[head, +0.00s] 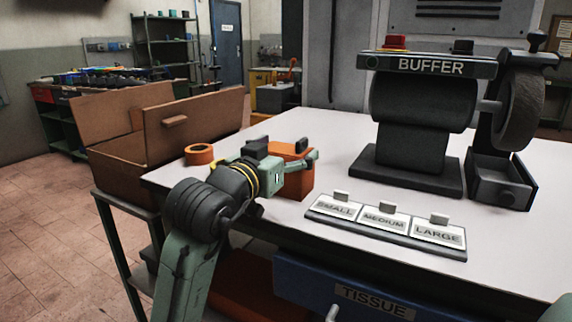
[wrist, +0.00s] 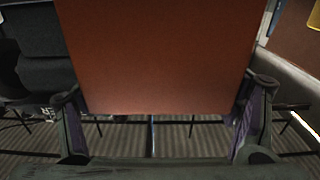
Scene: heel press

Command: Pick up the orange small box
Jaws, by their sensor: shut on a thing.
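The orange small box (head: 298,182) is at the middle of the white table in the head view, partly hidden behind my gripper. My gripper (head: 294,160) reaches in from the left and is shut on the box. In the wrist view, the box (wrist: 158,60) fills the upper middle, with one finger of my gripper (wrist: 158,112) against each side of it. Whether the box touches the table or hangs just above it, I cannot tell.
An orange ring (head: 199,154) lies left of my gripper, by an open cardboard box (head: 160,130). A black buffer machine (head: 420,110) stands at the right. A label holder (head: 385,226) marked small, medium and large lies in front of it. Clear tabletop lies between.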

